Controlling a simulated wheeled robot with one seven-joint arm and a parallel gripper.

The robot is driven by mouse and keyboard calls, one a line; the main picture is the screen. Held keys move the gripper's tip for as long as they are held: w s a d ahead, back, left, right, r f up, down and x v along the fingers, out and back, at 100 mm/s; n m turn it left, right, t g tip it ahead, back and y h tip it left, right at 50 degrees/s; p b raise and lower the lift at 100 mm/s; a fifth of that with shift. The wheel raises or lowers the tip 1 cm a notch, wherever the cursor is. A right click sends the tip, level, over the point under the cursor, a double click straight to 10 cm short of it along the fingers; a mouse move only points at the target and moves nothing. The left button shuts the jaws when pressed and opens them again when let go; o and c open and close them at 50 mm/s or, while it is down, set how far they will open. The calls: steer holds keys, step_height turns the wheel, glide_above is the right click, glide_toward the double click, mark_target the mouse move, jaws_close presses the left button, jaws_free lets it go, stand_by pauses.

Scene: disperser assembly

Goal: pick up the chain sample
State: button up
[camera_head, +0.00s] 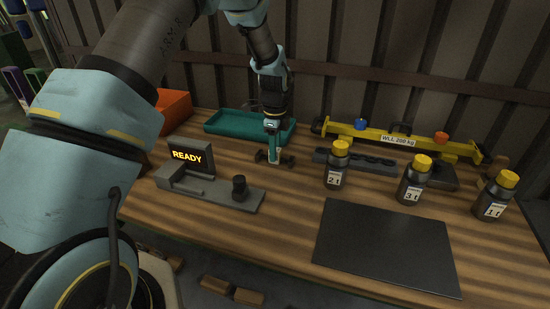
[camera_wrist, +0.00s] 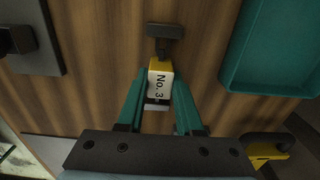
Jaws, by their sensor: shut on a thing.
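The piece between my fingers, which I take to be the chain sample (camera_wrist: 159,82), has a yellow and white block marked "No. 3" and a dark T-shaped end in the wrist view. My gripper (camera_wrist: 158,103) has a teal finger on each side of the block and is shut on it. In the head view my gripper (camera_head: 273,155) points down at the table's back middle, and the piece's dark ends (camera_head: 286,161) show on both sides of the fingertips. The fingers hide its middle there. I cannot tell whether it touches the table.
A teal tray (camera_head: 222,126) lies just behind my gripper. A grey fixture with a "READY" display (camera_head: 188,157) stands at left. A dark slotted rack (camera_head: 357,161) and bottle "2t" (camera_head: 335,172) are at right. A black mat (camera_head: 385,245) lies bare in front; a yellow lifting beam (camera_head: 400,139) is behind.

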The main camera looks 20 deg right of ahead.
jaws_close()
stand_by(0.3)
